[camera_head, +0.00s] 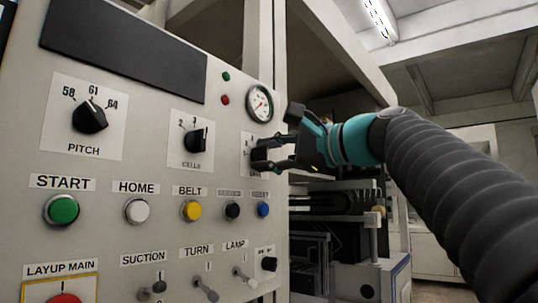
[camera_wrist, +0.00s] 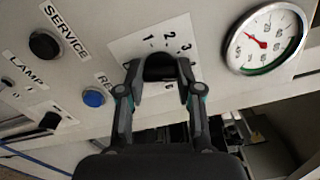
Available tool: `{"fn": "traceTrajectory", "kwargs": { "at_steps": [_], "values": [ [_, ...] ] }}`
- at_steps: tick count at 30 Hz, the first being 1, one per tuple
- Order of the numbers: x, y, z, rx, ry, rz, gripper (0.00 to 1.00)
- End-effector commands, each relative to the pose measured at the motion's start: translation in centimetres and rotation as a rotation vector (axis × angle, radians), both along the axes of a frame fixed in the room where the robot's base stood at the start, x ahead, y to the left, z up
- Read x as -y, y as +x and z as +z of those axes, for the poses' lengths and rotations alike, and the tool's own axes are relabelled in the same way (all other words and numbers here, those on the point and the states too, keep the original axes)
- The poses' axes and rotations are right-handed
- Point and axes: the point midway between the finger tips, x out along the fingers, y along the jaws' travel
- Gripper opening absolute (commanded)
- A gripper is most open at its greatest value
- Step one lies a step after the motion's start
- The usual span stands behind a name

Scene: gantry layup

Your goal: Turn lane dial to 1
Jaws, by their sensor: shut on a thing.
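The lane dial (camera_wrist: 160,68) is a dark knob on a white numbered plate (camera_wrist: 128,45), seen in the wrist view. The numbers 1, 2 and 3 show above the knob, and more sit partly hidden around it. My gripper (camera_wrist: 160,75) is shut on the knob, with one finger on each side. The knob's pointer is hidden, so its setting cannot be read. In the head view my gripper (camera_head: 262,155) reaches from the right to the panel's right edge and covers most of the dial plate (camera_head: 246,142).
A round gauge (camera_wrist: 265,38) sits right beside the plate in the wrist view. A blue button (camera_wrist: 93,98) and a black button (camera_wrist: 44,45) lie to the left. In the head view, the pitch dial (camera_head: 90,117), cells dial (camera_head: 196,140) and several buttons and toggles fill the panel.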

Motion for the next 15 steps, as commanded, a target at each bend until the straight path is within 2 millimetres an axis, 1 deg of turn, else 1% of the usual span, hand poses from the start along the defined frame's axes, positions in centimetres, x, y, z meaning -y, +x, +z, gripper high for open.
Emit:
{"fn": "traceTrajectory", "kwargs": {
  "at_steps": [8, 15],
  "values": [
    [-0.01, 0.02, -0.10, 0.066, -0.052, 0.000, 0.00],
    [-0.02, 0.01, -0.14, 0.209, -0.164, 0.001, 0.00]
  ]
}}
